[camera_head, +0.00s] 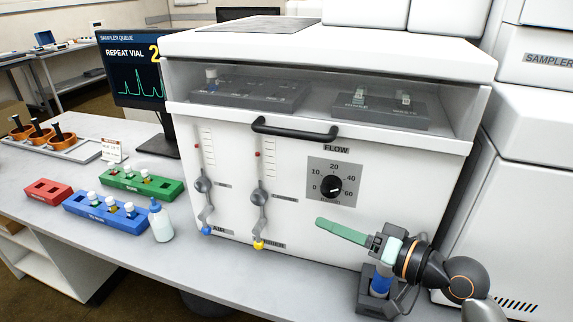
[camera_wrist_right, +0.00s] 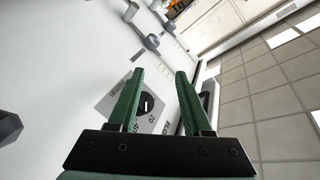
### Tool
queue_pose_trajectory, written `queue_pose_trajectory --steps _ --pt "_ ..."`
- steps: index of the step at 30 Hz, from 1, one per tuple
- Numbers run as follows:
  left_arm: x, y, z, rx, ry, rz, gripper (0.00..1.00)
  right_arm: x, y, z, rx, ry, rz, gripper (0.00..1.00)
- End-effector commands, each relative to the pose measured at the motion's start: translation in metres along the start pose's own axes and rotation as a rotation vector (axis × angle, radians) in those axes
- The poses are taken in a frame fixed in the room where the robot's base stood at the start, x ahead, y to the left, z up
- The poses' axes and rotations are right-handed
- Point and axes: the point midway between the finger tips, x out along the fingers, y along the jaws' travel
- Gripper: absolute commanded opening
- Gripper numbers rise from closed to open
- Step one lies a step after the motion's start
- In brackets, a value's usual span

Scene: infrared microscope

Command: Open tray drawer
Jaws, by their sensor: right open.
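The tray drawer (camera_head: 430,138) is the windowed upper section of the white instrument, with a black bar handle (camera_head: 295,131) on its front. It looks shut. Behind the window sit a dark tray with a vial (camera_head: 250,94) and a second grey tray (camera_head: 385,111). My right gripper (camera_head: 319,222) is in front of the lower panel, below and right of the handle, with green fingers pointing left. In the right wrist view its fingers (camera_wrist_right: 159,73) are apart and empty, with the flow dial (camera_wrist_right: 147,103) behind them. My left gripper is not in view.
A flow dial (camera_head: 331,187) and two flow tubes are on the front panel. A blue rack (camera_head: 105,213), green rack (camera_head: 140,185), red rack (camera_head: 48,192) and squeeze bottle (camera_head: 160,222) stand on the bench at left. A dark holder with a blue item (camera_head: 380,284) is below my right gripper.

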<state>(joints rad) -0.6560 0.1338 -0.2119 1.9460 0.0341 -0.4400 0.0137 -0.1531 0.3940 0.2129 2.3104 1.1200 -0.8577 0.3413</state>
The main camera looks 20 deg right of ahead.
Motion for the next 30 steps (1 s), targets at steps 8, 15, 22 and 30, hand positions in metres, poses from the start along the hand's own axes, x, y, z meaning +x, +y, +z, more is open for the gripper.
queue_pose_trajectory --steps 8,15,22,30 --pt "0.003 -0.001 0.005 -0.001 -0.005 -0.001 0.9 -0.026 -0.068 -0.089 0.168 0.154 -0.293 0.5" --pt "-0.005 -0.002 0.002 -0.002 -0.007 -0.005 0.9 -0.017 -0.082 -0.102 0.191 0.166 -0.327 0.5" --pt "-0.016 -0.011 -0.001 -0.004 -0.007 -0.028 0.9 0.026 -0.097 -0.111 0.191 0.165 -0.327 0.5" --pt "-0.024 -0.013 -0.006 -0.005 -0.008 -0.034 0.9 0.071 -0.109 -0.117 0.19 0.163 -0.324 0.5"
